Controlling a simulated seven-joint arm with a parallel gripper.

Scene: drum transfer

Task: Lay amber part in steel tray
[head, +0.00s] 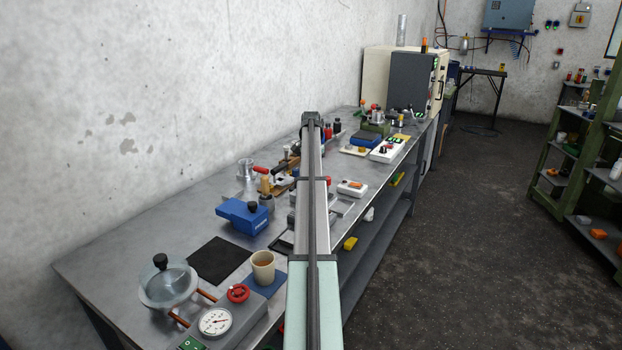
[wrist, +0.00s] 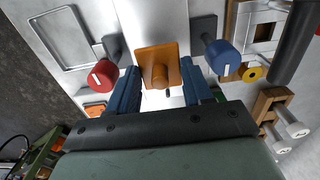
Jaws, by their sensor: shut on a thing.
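The amber part (wrist: 157,52) shows in the wrist view as a square plate with a rounded stub facing the camera. My gripper (wrist: 160,72) has its two blue fingers on either side of the part and is shut on it. The plate's far side is hidden. A shallow rectangular grey metal tray with a thin raised rim (wrist: 43,43), apparently the steel tray, lies at the upper left of the wrist view, apart from the part. It looks empty. In the head view my own arm hides the gripper and the part.
A red knob (wrist: 105,75) and a blue knob (wrist: 222,58) flank the gripper closely. A wooden fixture with bolts (wrist: 270,110) stands at right. In the head view the bench holds a blue box (head: 243,215), a cup (head: 263,267) and a glass pot (head: 167,285). A black mat (head: 218,260) is bare.

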